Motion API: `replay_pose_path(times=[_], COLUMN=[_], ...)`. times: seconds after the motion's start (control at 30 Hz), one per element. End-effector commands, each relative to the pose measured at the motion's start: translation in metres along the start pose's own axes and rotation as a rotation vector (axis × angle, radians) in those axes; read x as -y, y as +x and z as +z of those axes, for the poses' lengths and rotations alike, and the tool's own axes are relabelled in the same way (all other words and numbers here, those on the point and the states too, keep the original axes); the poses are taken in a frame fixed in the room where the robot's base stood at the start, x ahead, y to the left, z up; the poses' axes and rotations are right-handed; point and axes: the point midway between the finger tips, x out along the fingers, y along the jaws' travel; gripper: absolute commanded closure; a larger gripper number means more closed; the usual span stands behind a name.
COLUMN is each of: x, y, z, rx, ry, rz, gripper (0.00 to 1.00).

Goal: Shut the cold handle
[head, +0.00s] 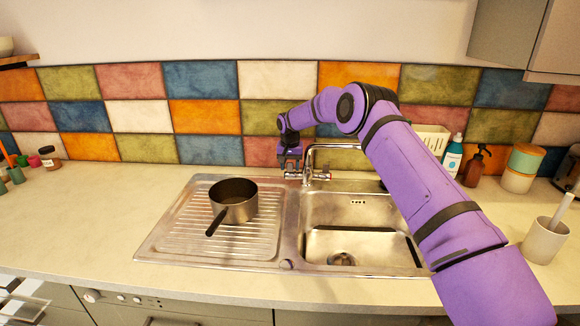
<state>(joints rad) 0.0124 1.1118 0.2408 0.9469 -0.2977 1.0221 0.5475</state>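A chrome tap (309,165) with an arched spout stands behind the sink basin. A small handle (327,175) with a reddish tip shows at the right of its base. The left side of the tap is largely hidden by my gripper, and I cannot make out clearly which handle is the cold one. My gripper (291,170) is at the left side of the tap, pointing down, very close to it. Whether it touches a handle, and how its fingers stand, is too small to tell. I cannot see clearly whether water runs.
A dark saucepan (233,200) stands on the drainboard (180,232), left of the basin (345,241). Bottles (453,154), a white rack (432,138), canisters (519,170) and a utensil cup (545,240) stand at the right. The counter at left is largely clear.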

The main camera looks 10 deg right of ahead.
Motion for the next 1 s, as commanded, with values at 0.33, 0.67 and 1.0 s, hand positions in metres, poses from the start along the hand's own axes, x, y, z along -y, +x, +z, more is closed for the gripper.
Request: replay_pose_path(times=[0.33, 0.67, 1.0], x=[0.0, 0.0, 0.0], y=[-0.002, -0.052, -0.101], z=[0.0, 0.0, 0.0], rx=[0.0, -0.002, -0.001], ry=[0.0, 0.0, 0.0], rz=[0.0, 0.0, 0.0], gripper=[0.47, 0.47, 0.47])
